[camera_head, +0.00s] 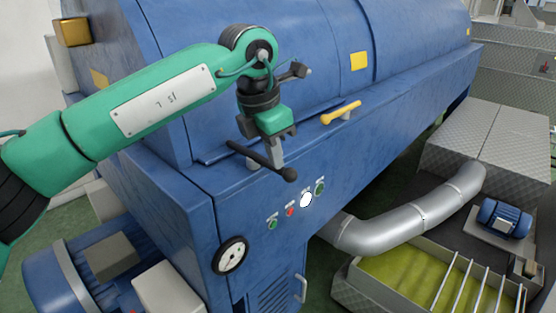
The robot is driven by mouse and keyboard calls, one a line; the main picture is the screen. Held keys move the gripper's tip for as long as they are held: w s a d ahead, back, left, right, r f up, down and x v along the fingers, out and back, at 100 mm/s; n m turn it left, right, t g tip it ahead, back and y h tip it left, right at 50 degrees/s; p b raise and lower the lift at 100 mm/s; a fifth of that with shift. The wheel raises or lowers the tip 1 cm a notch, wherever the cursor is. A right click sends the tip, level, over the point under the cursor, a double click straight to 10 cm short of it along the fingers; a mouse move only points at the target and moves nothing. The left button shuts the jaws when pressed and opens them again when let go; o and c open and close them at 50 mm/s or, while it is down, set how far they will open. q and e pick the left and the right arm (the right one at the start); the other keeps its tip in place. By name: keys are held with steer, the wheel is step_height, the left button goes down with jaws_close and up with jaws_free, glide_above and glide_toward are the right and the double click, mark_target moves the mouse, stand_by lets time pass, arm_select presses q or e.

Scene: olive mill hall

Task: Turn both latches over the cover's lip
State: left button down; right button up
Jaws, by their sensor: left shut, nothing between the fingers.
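The blue cover (311,50) lies over the long blue machine body, with its lip (420,67) running along the front edge. A yellow latch (340,112) sits on a pale mount at the lip, its handle slanting up to the right. A dark bar-shaped latch (262,160) sits further left near the lip, slanting down to the right to a round knob. My left gripper (278,157) is shut and empty, pointing down right at the dark bar. Its fingers overlap the bar in the picture; whether they touch it I cannot tell. My right gripper is out of view.
Below the latches are a button panel (290,212) and a round gauge (230,255). A silver pipe (415,221) curves out at the right above an olive-green trough (400,278). A blue motor (503,217) stands beyond. The space in front of the yellow latch is clear.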

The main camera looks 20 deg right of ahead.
arm_select(q)
steer(key=p+v, duration=0.2)
steer(key=v, duration=0.4)
steer(key=shift+a+r, duration=0.25)
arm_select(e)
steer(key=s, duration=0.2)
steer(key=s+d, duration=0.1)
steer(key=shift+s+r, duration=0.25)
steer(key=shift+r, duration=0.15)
arm_select(q)
steer(key=shift+s, duration=0.1)
